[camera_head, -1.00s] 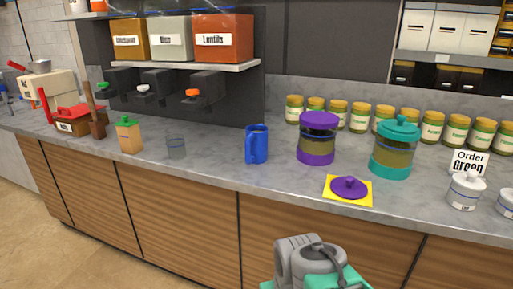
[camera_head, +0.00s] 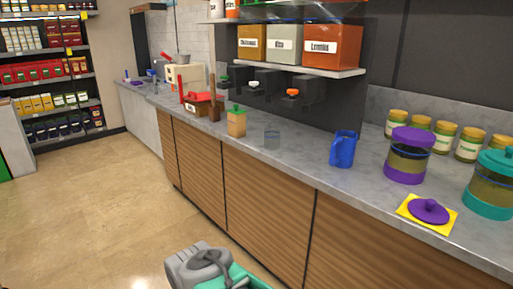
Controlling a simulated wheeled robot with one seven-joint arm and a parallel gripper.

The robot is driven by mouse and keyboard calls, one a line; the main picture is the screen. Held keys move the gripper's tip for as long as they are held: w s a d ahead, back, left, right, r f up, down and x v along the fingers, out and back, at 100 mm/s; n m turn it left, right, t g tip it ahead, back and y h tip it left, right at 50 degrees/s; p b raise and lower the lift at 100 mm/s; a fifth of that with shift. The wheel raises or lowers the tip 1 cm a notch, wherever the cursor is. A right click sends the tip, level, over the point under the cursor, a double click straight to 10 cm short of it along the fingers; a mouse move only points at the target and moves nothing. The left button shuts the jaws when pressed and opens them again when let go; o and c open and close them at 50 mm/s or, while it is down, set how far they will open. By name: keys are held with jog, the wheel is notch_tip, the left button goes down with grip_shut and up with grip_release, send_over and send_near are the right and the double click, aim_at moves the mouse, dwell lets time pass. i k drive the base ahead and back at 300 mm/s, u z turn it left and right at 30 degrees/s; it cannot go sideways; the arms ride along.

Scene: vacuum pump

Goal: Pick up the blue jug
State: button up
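The blue jug (camera_head: 344,149) stands upright on the grey counter (camera_head: 300,158), right of the middle of the head view. Its handle is on its left side, and nothing touches it. Only a grey and teal part of my arm shows at the bottom edge, well below the counter top and left of the jug. My gripper's fingers are not in view.
Purple-lidded (camera_head: 407,157) and teal-lidded (camera_head: 490,187) jars stand right. A purple lid (camera_head: 428,210) lies on a yellow square. Open floor (camera_head: 100,215) spreads left.

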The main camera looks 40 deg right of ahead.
aim_at(342, 149)
jog(key=u, duration=1.4)
jog(key=k, duration=1.55)
jog(key=z, duration=1.35)
